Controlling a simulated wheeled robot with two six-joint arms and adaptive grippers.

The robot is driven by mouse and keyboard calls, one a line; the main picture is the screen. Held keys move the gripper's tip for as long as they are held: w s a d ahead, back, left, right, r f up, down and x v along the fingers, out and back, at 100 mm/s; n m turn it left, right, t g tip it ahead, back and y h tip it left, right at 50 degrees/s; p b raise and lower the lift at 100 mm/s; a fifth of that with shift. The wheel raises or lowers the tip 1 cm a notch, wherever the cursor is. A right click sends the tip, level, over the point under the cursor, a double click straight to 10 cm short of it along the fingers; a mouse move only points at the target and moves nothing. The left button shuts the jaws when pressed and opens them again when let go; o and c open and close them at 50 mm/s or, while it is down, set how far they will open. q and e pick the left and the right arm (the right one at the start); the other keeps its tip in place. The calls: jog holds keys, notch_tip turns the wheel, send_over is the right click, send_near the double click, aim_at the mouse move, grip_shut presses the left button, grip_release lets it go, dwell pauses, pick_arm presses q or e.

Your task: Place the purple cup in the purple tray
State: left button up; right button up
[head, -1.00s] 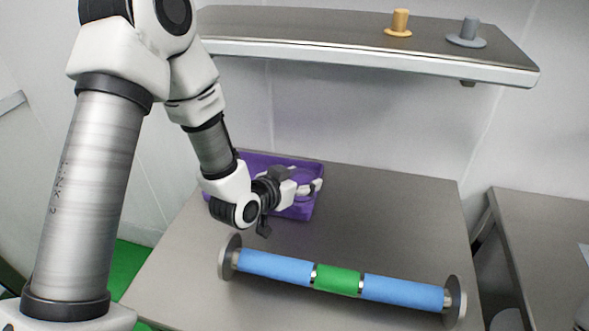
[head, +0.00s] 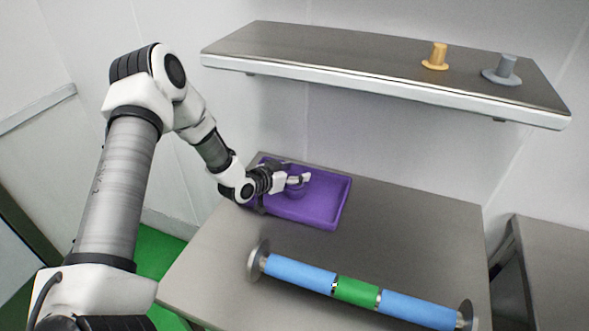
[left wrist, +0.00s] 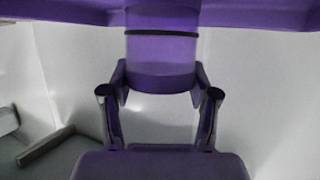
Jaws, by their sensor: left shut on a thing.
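The purple tray (head: 342,205) lies at the back left of the table in the head view. My left gripper (head: 302,180) is over the inside of the tray. It is shut on the purple cup (head: 296,192), which is partly hidden by the fingers in the head view. In the left wrist view the cup (left wrist: 160,55) sits between the fingers of my left gripper (left wrist: 160,88), with a dark band round it. Purple tray surface (left wrist: 255,14) runs along the top of that view. I cannot tell whether the cup touches the tray floor. My right gripper is not in view.
A blue and green roller (head: 357,291) with metal end discs lies across the front of the table (head: 410,230). A shelf (head: 340,62) above the back holds an orange (head: 436,56) and a grey (head: 502,70) hat-shaped piece. Another table (head: 550,260) stands at the right.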

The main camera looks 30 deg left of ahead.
pick_arm(q)
jog(key=shift+w+f, duration=0.1)
jog(key=shift+w, duration=0.05)
jog(key=shift+f, duration=0.1)
jog(key=o, duration=1)
jog(key=shift+r, duration=0.3)
jog(key=p+v, duration=0.3)
jog(key=v, duration=0.9)
jog(key=shift+d+f, duration=0.1)
